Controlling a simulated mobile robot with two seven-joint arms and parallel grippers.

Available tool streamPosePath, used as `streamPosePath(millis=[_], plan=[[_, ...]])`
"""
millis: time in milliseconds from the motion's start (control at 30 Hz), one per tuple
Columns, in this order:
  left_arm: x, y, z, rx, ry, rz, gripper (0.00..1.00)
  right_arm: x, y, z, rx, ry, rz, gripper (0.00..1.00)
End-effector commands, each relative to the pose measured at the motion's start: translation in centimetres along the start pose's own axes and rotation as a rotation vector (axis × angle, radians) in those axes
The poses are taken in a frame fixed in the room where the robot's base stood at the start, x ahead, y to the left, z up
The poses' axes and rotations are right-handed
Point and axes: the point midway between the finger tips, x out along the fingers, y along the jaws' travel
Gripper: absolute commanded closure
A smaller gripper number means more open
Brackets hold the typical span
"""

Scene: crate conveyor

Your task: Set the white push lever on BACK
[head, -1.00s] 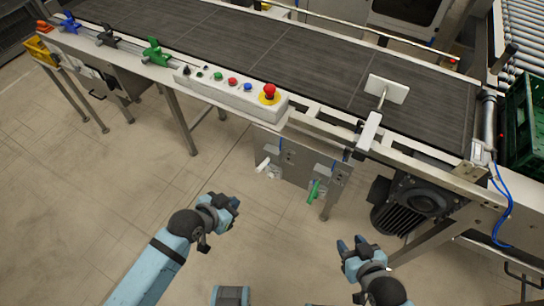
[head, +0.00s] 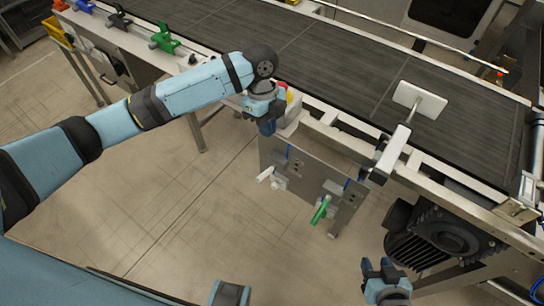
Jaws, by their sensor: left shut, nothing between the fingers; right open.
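The white lever (head: 265,174) sticks out to the left from a grey metal panel (head: 290,160) hanging under the conveyor's near side. Its position marks are too small to read. A green lever (head: 320,210) is on the same panel, to the right, pointing down. My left gripper (head: 267,127) is shut and empty, pointing down above the panel's upper left corner, above the white lever and apart from it in the picture. My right gripper (head: 379,264) is open and empty at the bottom right, away from the panel.
The dark conveyor belt (head: 330,62) runs across the back, with a white paddle (head: 420,102) over it. My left arm hides most of the button box (head: 288,122). Blue, black and green clamps line the rail at left. A black motor (head: 435,235) stands at right. The floor below is clear.

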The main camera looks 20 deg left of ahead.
Motion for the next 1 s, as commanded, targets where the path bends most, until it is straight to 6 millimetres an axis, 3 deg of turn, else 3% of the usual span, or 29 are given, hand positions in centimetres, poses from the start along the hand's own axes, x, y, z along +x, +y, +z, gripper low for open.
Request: streamPosePath(millis=[167,600,800,1000], plan=[[2.1,0.1,0.0,0.001,0.001,0.003,1.00,0.0,-0.1,-0.1,0.001,0.002,-0.001,0.57],[10.9,0.4,0.4,-0.003,0.000,0.001,1.00,0.0,-0.1,-0.1,0.003,0.002,-0.001,0.57],[12.9,1.0,1.2,-0.001,0.000,0.000,1.00,0.0,0.0,-0.1,0.002,0.003,0.000,0.57],[13.4,1.1,1.4,0.000,0.000,-0.002,1.00,0.0,0.0,-0.1,0.002,0.003,0.000,0.57]])
